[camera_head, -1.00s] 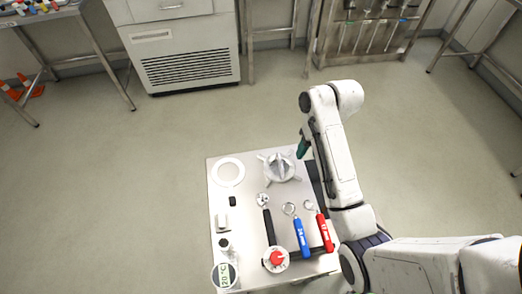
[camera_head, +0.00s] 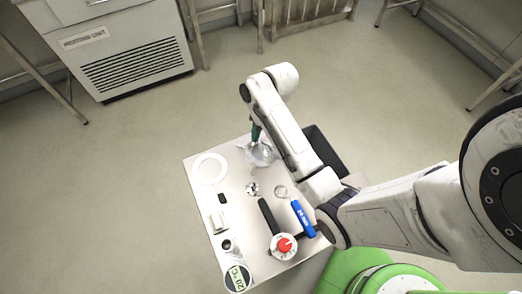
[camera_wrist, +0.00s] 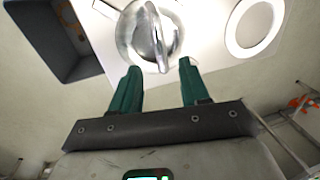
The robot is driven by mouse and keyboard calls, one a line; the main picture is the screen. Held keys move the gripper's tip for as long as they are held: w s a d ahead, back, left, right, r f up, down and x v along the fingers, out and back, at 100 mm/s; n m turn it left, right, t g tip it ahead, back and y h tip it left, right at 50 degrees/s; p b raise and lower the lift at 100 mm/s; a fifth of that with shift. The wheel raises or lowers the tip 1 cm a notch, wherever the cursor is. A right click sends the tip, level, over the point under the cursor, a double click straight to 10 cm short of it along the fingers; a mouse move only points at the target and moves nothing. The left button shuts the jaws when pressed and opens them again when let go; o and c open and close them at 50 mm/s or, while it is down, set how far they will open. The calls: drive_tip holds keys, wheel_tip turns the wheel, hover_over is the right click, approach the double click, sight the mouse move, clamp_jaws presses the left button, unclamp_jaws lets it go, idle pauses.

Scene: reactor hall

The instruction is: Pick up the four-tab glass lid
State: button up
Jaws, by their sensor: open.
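The four-tab glass lid (camera_head: 262,153) lies at the far right corner of the pale worktop, partly covered by my arm in the head view. In the wrist view the lid (camera_wrist: 130,38) is round and shiny, with a raised bar handle across its middle. My gripper (camera_wrist: 159,66) has two green fingers, open and empty. They point at the lid and sit to either side of the near end of its handle in the picture. In the head view my gripper (camera_head: 256,132) is at the lid's far edge. I cannot tell whether the fingers touch it.
A white ring (camera_head: 209,168) lies left of the lid. Nearer are a blue-handled tool (camera_head: 303,219), a black-handled tool (camera_head: 268,214), a red-knobbed round part (camera_head: 284,245) and a round temperature display (camera_head: 238,278). A dark bin (camera_wrist: 58,45) adjoins the worktop.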

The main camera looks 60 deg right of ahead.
sight(260, 142)
drive_tip(key=f, duration=0.2)
drive_tip(key=a+f, duration=0.1)
drive_tip(key=f, duration=0.1)
drive_tip(key=shift+w, duration=0.3)
drive_tip(key=shift+c, duration=0.2)
clamp_jaws()
drive_tip(key=shift+d+r, duration=0.1)
